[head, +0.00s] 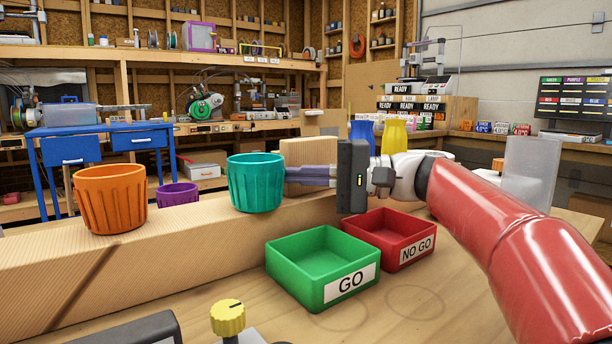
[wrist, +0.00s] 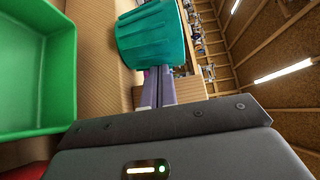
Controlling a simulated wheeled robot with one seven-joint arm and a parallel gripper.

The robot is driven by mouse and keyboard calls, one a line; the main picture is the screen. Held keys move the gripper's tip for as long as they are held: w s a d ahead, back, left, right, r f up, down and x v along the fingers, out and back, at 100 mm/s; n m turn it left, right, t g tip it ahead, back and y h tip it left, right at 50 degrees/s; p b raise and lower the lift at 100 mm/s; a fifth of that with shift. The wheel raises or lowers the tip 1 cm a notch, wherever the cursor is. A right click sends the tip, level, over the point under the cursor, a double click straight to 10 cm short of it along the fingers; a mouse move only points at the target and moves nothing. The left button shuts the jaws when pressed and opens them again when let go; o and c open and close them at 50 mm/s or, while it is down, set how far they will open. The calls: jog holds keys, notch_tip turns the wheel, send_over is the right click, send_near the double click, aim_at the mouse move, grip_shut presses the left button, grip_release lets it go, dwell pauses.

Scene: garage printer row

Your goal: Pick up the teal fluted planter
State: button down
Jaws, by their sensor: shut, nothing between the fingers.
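The teal fluted planter (head: 255,184) stands upright on the long wooden beam, left of centre in the head view. It also fills the upper middle of the wrist view (wrist: 152,40), turned on its side by the camera. My gripper (head: 289,176) reaches in from the right, its fingers pointing left at the planter's right side. The fingers (wrist: 160,84) are shut with nothing between them. Their tips appear right at the planter's wall or just behind it; I cannot tell if they touch.
An orange planter (head: 110,200) and a smaller purple planter (head: 178,194) stand to the left. A green GO bin (head: 345,291) and a red NO GO bin (head: 411,255) sit in front, below my gripper. A wooden block (head: 308,152) stands behind the fingers.

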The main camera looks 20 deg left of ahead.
aim_at(278, 188)
jog(key=s+a, duration=0.1)
jog(key=s+b, duration=0.1)
jog(key=s+a, duration=0.1)
jog(key=s, duration=0.1)
jog(key=shift+a+f+b, duration=0.1)
jog(key=shift+a+b, duration=0.2)
jog(key=shift+b, duration=0.05)
